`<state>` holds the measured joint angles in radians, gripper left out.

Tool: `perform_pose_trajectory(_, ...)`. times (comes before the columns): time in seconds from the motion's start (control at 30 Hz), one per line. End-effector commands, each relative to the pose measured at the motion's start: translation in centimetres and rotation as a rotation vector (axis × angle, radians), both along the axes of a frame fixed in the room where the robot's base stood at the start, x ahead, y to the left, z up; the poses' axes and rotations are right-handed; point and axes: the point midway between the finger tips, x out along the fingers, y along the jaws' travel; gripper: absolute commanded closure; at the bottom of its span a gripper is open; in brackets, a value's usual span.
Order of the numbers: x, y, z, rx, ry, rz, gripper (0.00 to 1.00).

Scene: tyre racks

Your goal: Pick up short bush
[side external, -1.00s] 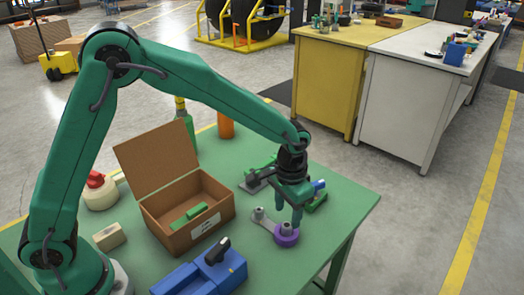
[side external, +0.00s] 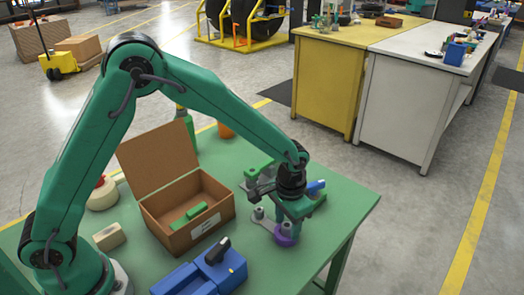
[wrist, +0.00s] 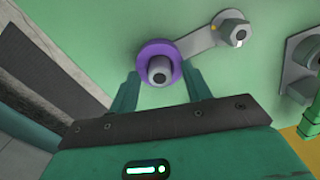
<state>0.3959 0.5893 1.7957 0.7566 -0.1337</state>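A short grey bush (wrist: 158,72) stands in a purple ring (wrist: 152,52) at one end of a flat grey link piece (wrist: 200,40). In the side view the purple ring (side external: 286,239) lies on the green table, partly covered by my gripper. My gripper (wrist: 160,73) is above it, pointing down, with its two fingers apart, one on each side of the bush. No contact can be made out. In the side view my gripper (side external: 288,214) hides most of the bush.
An open brown box (side external: 190,215) with a green piece inside stands left of my gripper. A blue device (side external: 208,272) is at the front. A green-and-grey fixture (side external: 258,172) sits close behind. The table's right edge (side external: 358,212) is near.

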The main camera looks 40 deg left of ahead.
Motion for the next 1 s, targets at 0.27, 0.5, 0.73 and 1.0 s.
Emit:
perform_pose_trajectory(0.27,0.0,0.0,0.0,0.000,0.000,0.000,0.99)
perform_pose_trajectory(0.5,0.0,0.0,0.1,0.000,-0.001,0.000,0.99)
perform_pose_trajectory(0.73,0.1,0.0,1.1,-0.001,-0.003,0.000,0.99)
perform_pose_trajectory(1.0,-0.2,-0.3,4.5,-0.001,-0.003,-0.002,0.99)
